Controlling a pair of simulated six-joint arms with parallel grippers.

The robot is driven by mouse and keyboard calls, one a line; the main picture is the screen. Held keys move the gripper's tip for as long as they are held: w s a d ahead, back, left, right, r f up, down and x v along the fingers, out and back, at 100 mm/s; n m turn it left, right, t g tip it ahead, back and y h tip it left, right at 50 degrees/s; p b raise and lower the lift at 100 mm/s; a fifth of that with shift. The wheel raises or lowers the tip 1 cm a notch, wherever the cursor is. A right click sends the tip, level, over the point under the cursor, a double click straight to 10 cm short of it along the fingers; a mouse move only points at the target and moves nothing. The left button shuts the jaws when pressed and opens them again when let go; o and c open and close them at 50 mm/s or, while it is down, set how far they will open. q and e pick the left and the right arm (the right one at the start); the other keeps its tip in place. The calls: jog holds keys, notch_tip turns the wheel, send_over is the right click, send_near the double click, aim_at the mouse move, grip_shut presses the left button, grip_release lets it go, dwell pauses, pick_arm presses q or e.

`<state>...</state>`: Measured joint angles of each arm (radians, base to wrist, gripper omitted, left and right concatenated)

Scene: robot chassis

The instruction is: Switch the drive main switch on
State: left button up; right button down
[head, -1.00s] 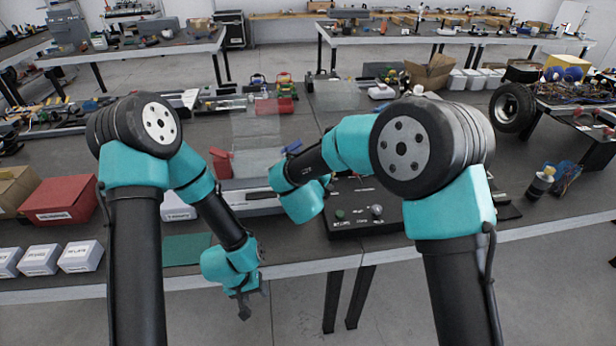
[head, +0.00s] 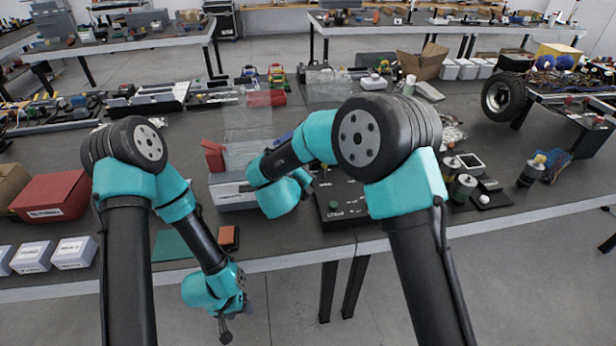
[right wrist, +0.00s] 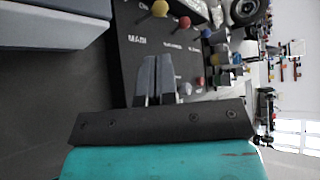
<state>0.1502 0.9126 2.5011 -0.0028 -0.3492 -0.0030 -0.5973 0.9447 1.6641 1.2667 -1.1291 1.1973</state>
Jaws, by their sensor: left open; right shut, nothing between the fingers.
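A black control panel (head: 342,190) lies on the bench, with a green knob (head: 334,205) and small white lettering at its front left. My right arm hides much of it. In the right wrist view the panel (right wrist: 135,60) shows a yellow knob (right wrist: 160,8), a red knob (right wrist: 184,22) and more knobs or switches at the right. One label there seems to read MAIN. My right gripper (right wrist: 157,62) is shut and empty, its tips over the panel; contact cannot be told. It is hidden in the head view. My left gripper (head: 225,328) is open, low in front of the bench edge.
An orange-topped block (head: 228,237) lies near the left forearm. Jars (head: 465,186) stand right of the panel. A red box (head: 52,197) and white boxes (head: 74,252) are at left.

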aim_at(324, 169)
jog(key=x, duration=1.2)
jog(key=shift+d, duration=0.1)
jog(key=shift+d, duration=0.15)
